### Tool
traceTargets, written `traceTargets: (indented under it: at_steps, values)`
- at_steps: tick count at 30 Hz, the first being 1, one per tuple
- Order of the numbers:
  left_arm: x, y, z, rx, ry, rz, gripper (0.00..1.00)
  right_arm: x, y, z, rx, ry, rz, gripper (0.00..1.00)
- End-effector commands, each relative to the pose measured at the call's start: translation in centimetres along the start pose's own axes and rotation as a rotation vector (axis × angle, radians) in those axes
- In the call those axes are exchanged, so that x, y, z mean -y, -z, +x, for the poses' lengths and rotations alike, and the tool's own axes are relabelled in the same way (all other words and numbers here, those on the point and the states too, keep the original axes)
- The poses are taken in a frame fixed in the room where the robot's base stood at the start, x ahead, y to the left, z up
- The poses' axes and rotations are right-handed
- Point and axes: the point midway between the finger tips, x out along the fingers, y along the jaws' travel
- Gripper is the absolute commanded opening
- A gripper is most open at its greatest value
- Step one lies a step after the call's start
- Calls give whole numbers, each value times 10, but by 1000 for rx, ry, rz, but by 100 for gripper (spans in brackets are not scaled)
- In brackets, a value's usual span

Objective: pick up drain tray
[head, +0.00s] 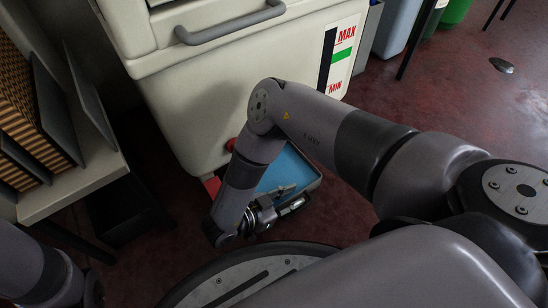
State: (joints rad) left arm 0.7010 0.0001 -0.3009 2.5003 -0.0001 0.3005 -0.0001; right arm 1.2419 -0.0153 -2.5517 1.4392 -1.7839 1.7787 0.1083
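The drain tray (292,170) is a shallow blue tray low at the foot of the large cream machine (180,110). My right arm comes in from the right and bends down in front of it, hiding the tray's left part. My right gripper (295,204) is at the tray's near edge, seen from above. It is small and dark here, so I cannot tell whether its fingers touch or hold the rim. Of my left arm only a link shows at the lower left; its gripper is not in view.
The machine has a grey handle (232,24), a MAX/MIN level gauge (339,58) and a red knob (230,144). A shelf (75,185) with panels stands at the left. Bins (400,25) stand at the back right. The reddish floor (455,95) right of the machine is mostly clear.

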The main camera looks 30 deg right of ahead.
Motion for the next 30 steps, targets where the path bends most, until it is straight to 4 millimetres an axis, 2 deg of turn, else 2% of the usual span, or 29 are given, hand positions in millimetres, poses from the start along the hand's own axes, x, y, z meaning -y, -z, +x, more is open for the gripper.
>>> traceTargets:
  at_steps: [3,15,30]
  values:
    - [0,0,0,0,0,0,43,0,0,0,0,0,0,26]
    - [0,0,0,1,0,1,43,0,0,-1,0,0,1,0]
    - [0,0,0,1,0,1,43,0,0,-1,0,0,0,0]
